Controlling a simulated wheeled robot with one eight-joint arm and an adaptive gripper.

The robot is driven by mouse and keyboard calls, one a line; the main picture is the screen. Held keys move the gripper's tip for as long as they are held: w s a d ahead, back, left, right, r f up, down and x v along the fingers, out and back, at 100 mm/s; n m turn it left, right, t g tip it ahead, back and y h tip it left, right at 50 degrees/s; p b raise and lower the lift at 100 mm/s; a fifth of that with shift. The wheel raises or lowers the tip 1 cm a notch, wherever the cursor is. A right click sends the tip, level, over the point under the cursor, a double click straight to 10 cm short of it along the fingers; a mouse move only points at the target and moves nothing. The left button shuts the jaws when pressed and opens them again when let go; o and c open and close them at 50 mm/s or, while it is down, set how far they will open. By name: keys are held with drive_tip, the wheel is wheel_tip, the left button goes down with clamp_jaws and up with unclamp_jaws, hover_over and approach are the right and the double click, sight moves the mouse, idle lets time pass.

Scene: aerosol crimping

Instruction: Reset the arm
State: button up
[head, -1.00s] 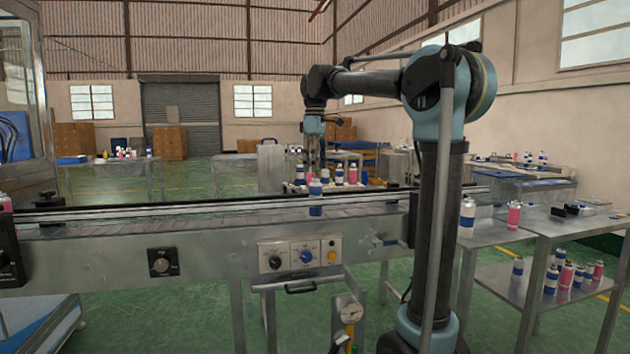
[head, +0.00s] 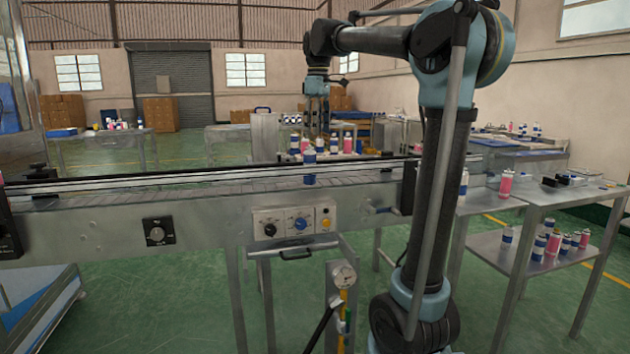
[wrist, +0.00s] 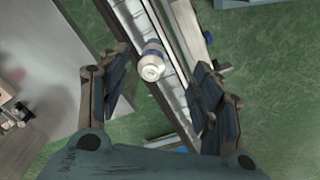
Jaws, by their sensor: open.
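My gripper (head: 318,128) hangs from my bent arm, pointing down above the conveyor. In the wrist view its two dark fingers (wrist: 160,95) are spread wide with nothing between their tips. A blue and white can (head: 309,168) stands on the conveyor below the gripper. In the wrist view the can (wrist: 151,62) shows under and just beyond the open fingers, apart from them.
The conveyor (head: 90,215) runs across the view with a control box (head: 293,222) on its front. A steel table (head: 560,195) with cans stands at the right. Tables with more cans stand behind. Green floor (head: 190,320) is open in front.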

drive_tip(key=s+d+f+m, duration=0.4)
drive_tip(key=s+d+f, duration=0.2)
drive_tip(key=s+f, duration=0.4)
drive_tip(key=s+d+f+m+t, duration=0.1)
drive_tip(key=s+d+f+m, duration=0.3)
drive_tip(key=s+f, duration=0.6)
drive_tip(key=s+d+f+m+t, duration=0.1)
drive_tip(key=s+d+f+m, duration=0.4)
drive_tip(key=f, duration=1.3)
drive_tip(key=s+d, duration=0.4)
drive_tip(key=shift+s+f, duration=0.4)
drive_tip(key=shift+w+f, duration=0.2)
drive_tip(key=shift+w, duration=0.25)
